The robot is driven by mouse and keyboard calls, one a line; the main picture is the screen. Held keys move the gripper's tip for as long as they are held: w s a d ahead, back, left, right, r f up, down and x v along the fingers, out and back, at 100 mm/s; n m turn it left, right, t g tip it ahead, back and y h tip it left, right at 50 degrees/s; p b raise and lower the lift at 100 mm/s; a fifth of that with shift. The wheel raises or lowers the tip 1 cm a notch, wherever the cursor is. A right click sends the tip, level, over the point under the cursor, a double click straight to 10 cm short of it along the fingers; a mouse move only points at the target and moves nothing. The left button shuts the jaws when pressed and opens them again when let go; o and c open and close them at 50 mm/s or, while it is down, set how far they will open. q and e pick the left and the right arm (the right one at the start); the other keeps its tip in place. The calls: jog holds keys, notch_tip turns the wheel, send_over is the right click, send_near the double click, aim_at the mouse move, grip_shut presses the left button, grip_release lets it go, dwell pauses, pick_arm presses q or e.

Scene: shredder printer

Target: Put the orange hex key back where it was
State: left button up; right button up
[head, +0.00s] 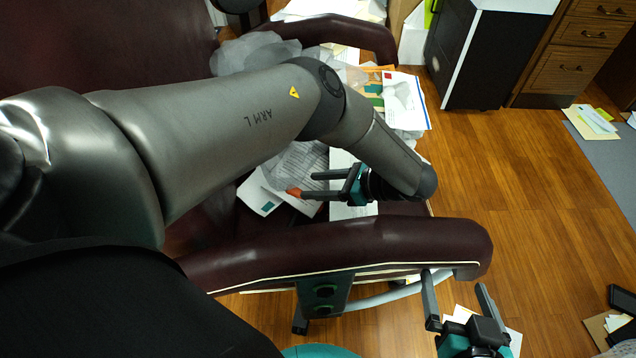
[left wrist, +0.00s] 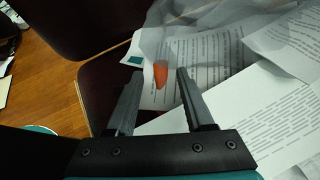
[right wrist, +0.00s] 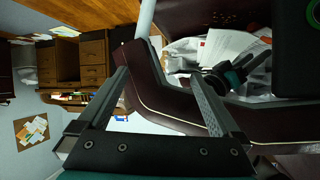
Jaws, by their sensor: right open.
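A small orange piece, which looks like the hex key (head: 294,191), is near the fingertips of my left gripper (head: 299,184) over the papers on the chair seat. In the left wrist view the orange piece (left wrist: 160,74) shows between the two separated fingertips, touching neither that I can see. Only a short orange part shows; I cannot tell whether it rests on the paper. My left gripper is open. My right gripper (head: 453,279) is open and empty, low beside the chair's near armrest.
A dark red chair holds loose papers (left wrist: 240,118) and grey translucent bags or sheets (head: 255,52). Its padded armrest (head: 400,240) lies between my two grippers. A black cabinet (head: 490,55) and wooden drawers (head: 575,55) stand at the back right. Wooden floor (head: 530,190) at right is mostly clear.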

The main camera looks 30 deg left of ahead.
pick_arm(q)
jog(key=shift+o, duration=0.6)
jog(key=shift+r, duration=0.1)
jog(key=shift+d+r, duration=0.15)
jog(key=shift+d, duration=0.1)
jog(key=p+v, duration=0.2)
jog(key=v, duration=0.9)
jog(key=shift+d, duration=0.2)
pick_arm(e)
jog(key=shift+s+d+f+g+h, duration=0.1)
jog(key=shift+s+d+g+h, duration=0.25)
jog(key=shift+d+g, duration=0.3)
jog(key=shift+s+d+f+g+h, duration=0.15)
jog(key=shift+s+d+g+h, duration=0.2)
jog(key=shift+d+g, duration=0.3)
jog(key=shift+s+d+f+g+h, duration=0.1)
jog(key=shift+s+d+g+h, duration=0.35)
jog(key=shift+d, duration=0.35)
pick_arm(q)
jog(key=shift+w, duration=0.1)
pick_arm(e)
jog(key=shift+w, duration=0.1)
pick_arm(q)
jog(key=shift+r, duration=0.15)
pick_arm(e)
jog(key=shift+f, duration=0.1)
